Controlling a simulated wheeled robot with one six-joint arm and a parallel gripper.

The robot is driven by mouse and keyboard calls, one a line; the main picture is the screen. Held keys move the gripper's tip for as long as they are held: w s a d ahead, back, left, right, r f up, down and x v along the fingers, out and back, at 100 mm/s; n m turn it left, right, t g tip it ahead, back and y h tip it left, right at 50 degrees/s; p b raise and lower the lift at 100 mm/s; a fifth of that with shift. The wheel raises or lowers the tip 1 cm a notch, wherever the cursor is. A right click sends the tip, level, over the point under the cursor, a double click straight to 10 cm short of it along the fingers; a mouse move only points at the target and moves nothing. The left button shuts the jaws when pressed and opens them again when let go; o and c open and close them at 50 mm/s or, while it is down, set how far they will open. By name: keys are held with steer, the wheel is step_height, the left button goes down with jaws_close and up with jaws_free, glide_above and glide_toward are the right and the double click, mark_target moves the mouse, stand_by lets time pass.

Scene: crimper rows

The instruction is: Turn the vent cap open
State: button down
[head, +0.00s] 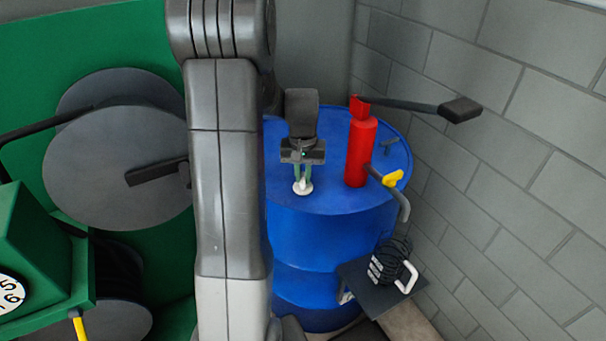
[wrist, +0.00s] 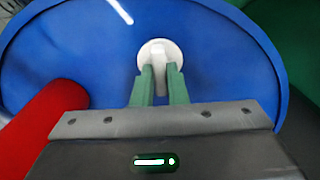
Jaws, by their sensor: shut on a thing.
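The vent cap (head: 303,188) is a small white round cap with a raised ridge, on top of the blue drum (head: 310,243). In the wrist view the cap (wrist: 159,49) sits at the upper middle, on the blue drum top (wrist: 215,62). My gripper (head: 301,181) points down at the cap. In the wrist view its two green fingers (wrist: 160,70) are shut on the cap's ridge, one on each side. The fingers hide part of the ridge and the cap's near edge.
A red hand pump (head: 361,150) with a long dark lever (head: 415,106) stands right of my gripper on the drum; its red body (wrist: 50,110) is at left in the wrist view. Green machinery (head: 50,60) is at left. A grey block wall (head: 500,180) is at right.

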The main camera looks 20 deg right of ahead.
mark_target(303, 178)
steer(key=n, duration=0.6)
steer(key=shift+n, duration=0.3)
stand_by(0.4)
steer(key=c, duration=1.4)
jaws_free()
steer(key=shift+c, duration=0.2)
steer(key=shift+r, duration=0.15)
step_height(303, 178, up, 14)
steer(key=shift+f, duration=0.2)
steer(key=shift+f, duration=0.15)
step_height(303, 178, down, 14)
steer(key=shift+r, duration=0.2)
